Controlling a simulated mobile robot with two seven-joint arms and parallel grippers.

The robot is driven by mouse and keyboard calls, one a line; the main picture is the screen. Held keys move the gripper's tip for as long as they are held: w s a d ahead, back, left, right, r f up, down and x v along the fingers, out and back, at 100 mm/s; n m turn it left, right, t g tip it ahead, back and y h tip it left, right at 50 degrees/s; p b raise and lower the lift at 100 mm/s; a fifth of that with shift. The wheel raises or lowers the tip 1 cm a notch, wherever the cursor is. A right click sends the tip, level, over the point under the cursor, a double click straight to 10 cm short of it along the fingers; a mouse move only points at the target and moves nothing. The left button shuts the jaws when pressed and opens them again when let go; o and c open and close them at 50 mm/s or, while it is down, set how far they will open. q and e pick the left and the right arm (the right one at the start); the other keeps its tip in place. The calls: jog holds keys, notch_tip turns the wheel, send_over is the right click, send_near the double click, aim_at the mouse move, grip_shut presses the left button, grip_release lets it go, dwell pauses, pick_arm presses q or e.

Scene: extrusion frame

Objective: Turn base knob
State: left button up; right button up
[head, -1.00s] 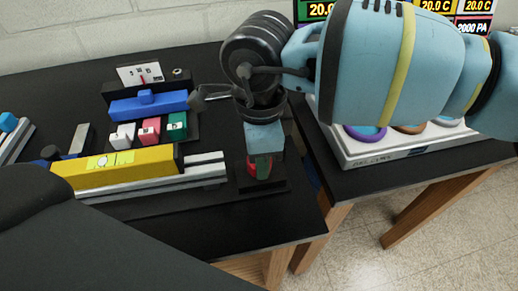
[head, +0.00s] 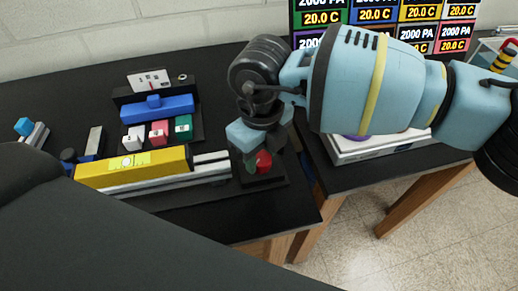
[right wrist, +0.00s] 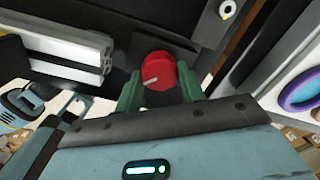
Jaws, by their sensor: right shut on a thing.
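The red base knob (head: 264,161) sits on a black block (head: 270,182) at the right end of the workpiece in the head view. In the right wrist view the knob (right wrist: 158,71) is round and red with a pale line on its face. My right gripper (head: 257,164) is at the knob, its green fingers on either side of it. The right wrist view shows the same gripper (right wrist: 159,86) shut on the knob. The fingers partly hide the knob's sides. My left gripper is out of view.
A yellow level-like bar (head: 130,166) lies left of the knob, on a silver extrusion (head: 211,168). A blue block (head: 153,107) and several small coloured blocks stand behind it. The table's edge is close to the knob. A white tray unit (head: 390,147) stands at right.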

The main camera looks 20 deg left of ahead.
jog(key=shift+r+m+p, duration=0.2)
jog(key=shift+m+p, duration=0.35)
jog(key=shift+m, duration=0.45)
jog(key=m+p, duration=0.3)
jog(key=m, duration=0.1)
jog(key=shift+m, duration=0.4)
jog(key=shift+m+p, duration=0.55)
jog(key=shift+m, duration=0.05)
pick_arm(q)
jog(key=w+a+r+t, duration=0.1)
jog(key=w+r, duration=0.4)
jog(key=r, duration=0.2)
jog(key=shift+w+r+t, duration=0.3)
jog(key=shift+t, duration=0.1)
pick_arm(e)
jog(key=shift+f+m, duration=0.15)
jog(key=shift+m, duration=0.25)
pick_arm(q)
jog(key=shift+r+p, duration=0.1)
jog(key=shift+p, duration=0.2)
pick_arm(e)
jog(key=o, duration=1)
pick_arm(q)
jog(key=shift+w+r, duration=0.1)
